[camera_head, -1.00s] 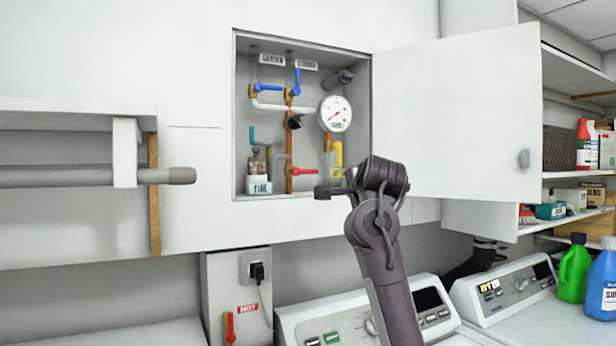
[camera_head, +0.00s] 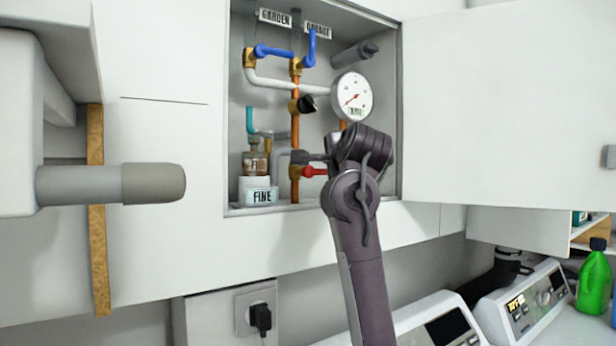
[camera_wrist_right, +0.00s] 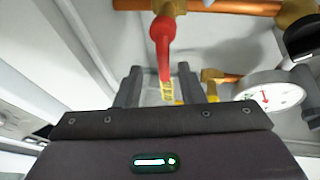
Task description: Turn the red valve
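The red valve handle (camera_head: 314,171) is on a copper pipe low in the open wall cabinet, its right part hidden behind my right gripper. My right gripper (camera_head: 302,157) reaches into the cabinet from the right, close to the handle. In the right wrist view the red valve handle (camera_wrist_right: 162,45) hangs from a brass fitting, and its lower end points between the two separated dark fingers of my right gripper (camera_wrist_right: 160,88). The fingers stand apart; I cannot tell whether either touches the handle. My left gripper is not in view.
The cabinet also holds blue valves (camera_head: 274,52), a black knob (camera_head: 307,103), a gauge (camera_head: 351,96) and a jar (camera_head: 254,162) near a "FINE" label. The open door (camera_head: 490,110) is at right. A grey rod (camera_head: 110,185) juts out at left. Machines (camera_head: 540,290) stand below.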

